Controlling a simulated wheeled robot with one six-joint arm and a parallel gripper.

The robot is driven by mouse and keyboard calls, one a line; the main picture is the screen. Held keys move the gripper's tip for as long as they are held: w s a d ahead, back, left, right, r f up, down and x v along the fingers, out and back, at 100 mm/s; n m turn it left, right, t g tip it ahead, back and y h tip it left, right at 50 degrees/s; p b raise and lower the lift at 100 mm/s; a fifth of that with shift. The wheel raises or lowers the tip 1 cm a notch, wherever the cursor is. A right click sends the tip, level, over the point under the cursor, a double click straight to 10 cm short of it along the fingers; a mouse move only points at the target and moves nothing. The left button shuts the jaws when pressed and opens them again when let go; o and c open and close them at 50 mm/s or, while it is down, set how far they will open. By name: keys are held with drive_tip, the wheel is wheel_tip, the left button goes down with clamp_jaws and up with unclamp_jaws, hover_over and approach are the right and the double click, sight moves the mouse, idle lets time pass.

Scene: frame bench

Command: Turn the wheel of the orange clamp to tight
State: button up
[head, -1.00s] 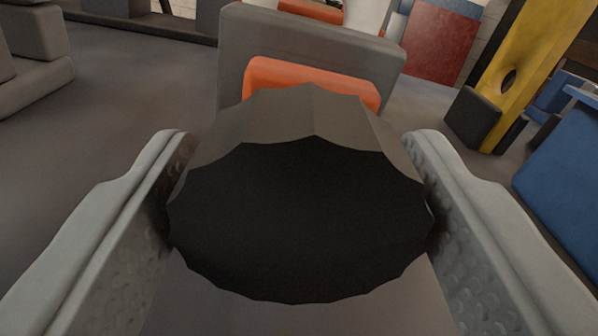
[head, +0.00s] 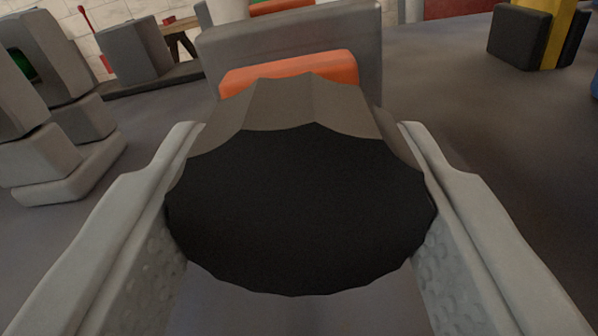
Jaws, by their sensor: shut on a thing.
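The wheel (head: 300,215) is a dark, scallop-edged knob that fills the middle of the head view, its black face towards me. My gripper (head: 300,220) is shut on it, one grey finger touching each side. The orange clamp (head: 290,72) shows as an orange block just behind the wheel, in front of a grey block (head: 290,45). The rest of the clamp is hidden behind the wheel. No mark on the wheel tells how tight it is.
Grey stacked blocks (head: 60,170) stand at the left. A yellow upright (head: 552,35) with a dark block (head: 518,38) stands at the back right. The grey surface (head: 480,130) to the right of the wheel is clear.

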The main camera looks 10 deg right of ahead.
drive_tip(key=o, duration=1)
drive_tip(key=shift+c, duration=0.2)
drive_tip(key=v, duration=1.7)
drive_tip(key=shift+s, duration=0.2)
drive_tip(key=shift+a, duration=0.1)
